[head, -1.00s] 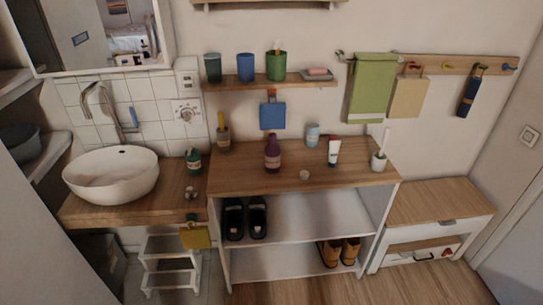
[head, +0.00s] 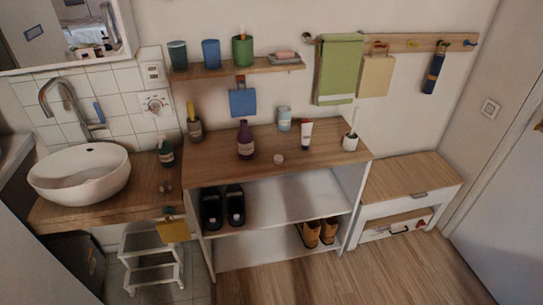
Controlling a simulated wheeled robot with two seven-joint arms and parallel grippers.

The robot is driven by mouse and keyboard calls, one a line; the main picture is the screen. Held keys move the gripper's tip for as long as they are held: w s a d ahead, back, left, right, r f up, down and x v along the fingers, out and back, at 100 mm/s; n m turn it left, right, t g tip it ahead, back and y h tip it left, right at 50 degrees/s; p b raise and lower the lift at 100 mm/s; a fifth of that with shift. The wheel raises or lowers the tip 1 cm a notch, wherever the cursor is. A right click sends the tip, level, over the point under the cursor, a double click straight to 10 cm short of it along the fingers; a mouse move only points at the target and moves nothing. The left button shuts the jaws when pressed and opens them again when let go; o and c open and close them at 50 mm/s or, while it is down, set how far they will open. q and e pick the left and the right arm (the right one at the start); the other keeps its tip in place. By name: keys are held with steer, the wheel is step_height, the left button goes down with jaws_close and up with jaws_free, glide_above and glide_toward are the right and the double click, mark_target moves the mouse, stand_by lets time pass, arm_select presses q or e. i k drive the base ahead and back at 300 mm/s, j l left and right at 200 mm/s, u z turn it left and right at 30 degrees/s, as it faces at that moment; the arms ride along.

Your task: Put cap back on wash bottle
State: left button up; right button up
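A dark purple bottle (head: 245,142) with a pale label stands upright on the wooden top of the shelf unit (head: 215,168). A small pale round piece (head: 278,159), which looks like a cap, lies on the same top just right of the bottle and closer to the front edge, apart from it. A dark green bottle (head: 166,155) stands on the lower counter beside the sink. Which bottle is the wash bottle, I cannot tell for sure. Neither of my grippers shows in the head view.
On the top also stand a brush holder (head: 195,129), a light blue cup (head: 284,119), a white tube (head: 306,135) and a white pot (head: 350,142). A sink (head: 80,175) is left, a step stool (head: 150,257) below. Floor (head: 350,275) at front right is clear.

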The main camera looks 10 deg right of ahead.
mark_target(244, 137)
steer(key=i+l+u, duration=0.2)
steer(key=i+l, duration=0.2)
steer(key=i+l+u, duration=0.15)
steer(key=i+l, duration=0.25)
steer(key=i+l+u, duration=0.2)
steer(key=i+l, duration=0.15)
steer(key=l, duration=0.25)
